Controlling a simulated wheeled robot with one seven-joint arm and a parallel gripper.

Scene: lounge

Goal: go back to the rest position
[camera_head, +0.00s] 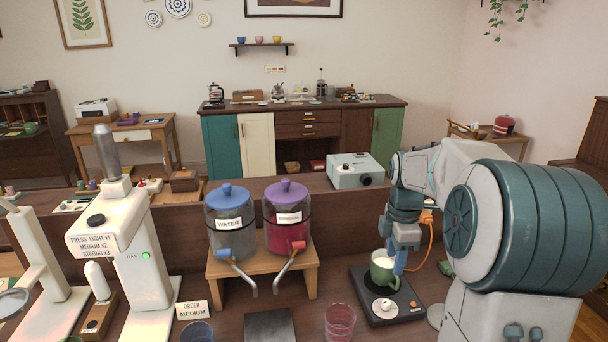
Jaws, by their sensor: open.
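My gripper (399,264) points down at the right of the middle, at the end of my teal and white arm. Its blue fingers are at the right side of a green mug (382,274), by where a handle could be. The mug stands upright at the back of a dark square plate device (377,317) and has something pale inside. The fingers overlap the mug's edge in this view, so I cannot tell whether they touch it. A small white lidded piece (383,307) sits on the same device, in front of the mug.
A wooden stand (262,265) holds a blue-lidded water dispenser (232,220) and a purple-lidded red one (287,216). A pink glass (340,323) and a dark flat slab (269,326) are at the front. A white press machine (130,235) is at left.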

